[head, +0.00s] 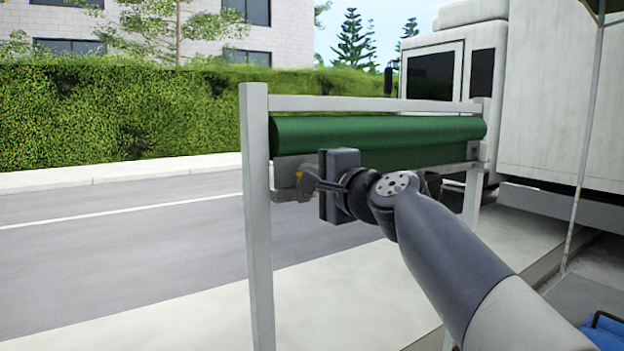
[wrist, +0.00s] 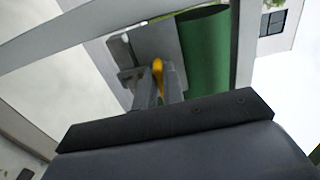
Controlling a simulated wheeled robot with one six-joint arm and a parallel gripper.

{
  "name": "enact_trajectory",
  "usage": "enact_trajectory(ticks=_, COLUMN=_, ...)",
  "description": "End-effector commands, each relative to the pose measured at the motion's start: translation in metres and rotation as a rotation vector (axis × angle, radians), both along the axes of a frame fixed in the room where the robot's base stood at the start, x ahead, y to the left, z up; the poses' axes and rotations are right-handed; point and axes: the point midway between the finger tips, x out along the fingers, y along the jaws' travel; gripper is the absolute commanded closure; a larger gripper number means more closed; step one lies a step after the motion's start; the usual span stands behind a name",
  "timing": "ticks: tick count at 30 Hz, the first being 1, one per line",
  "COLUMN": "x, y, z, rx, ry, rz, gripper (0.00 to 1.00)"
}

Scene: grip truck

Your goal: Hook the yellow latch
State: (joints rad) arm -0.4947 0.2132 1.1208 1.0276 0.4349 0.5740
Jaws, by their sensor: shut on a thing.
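The yellow latch (wrist: 158,78) shows in the wrist view as a small yellow piece between the two fingertips. My gripper (wrist: 158,88) is shut on it, beside a grey metal bracket (wrist: 122,55). In the head view a small part of the yellow latch (head: 299,174) shows at the bracket on the left end of the green roll. My gripper (head: 304,184) reaches it there from the right. Most of the latch is hidden by the fingers, and I cannot tell whether it is hooked.
The green roll (head: 380,128) hangs in a pale metal frame (head: 258,200) with upright posts close to my gripper. A white truck (head: 555,90) stands at the right. The road (head: 120,235) and a hedge (head: 110,115) lie beyond. A blue thing (head: 606,328) is at lower right.

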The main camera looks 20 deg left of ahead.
Motion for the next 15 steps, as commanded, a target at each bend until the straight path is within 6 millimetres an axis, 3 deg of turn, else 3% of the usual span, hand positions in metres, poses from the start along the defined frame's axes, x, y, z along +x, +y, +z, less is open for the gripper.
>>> enact_trajectory(ticks=8, x=0.0000, y=0.0004, z=-0.0014, rx=-0.004, ry=0.000, rz=0.001, gripper=1.00)
enact_trajectory(ticks=9, x=0.0000, y=0.0004, z=-0.0014, rx=-0.004, ry=0.000, rz=0.001, gripper=0.90)
enact_trajectory(ticks=15, x=0.0000, y=0.0003, z=-0.0010, rx=-0.003, ry=0.000, rz=0.001, gripper=0.74)
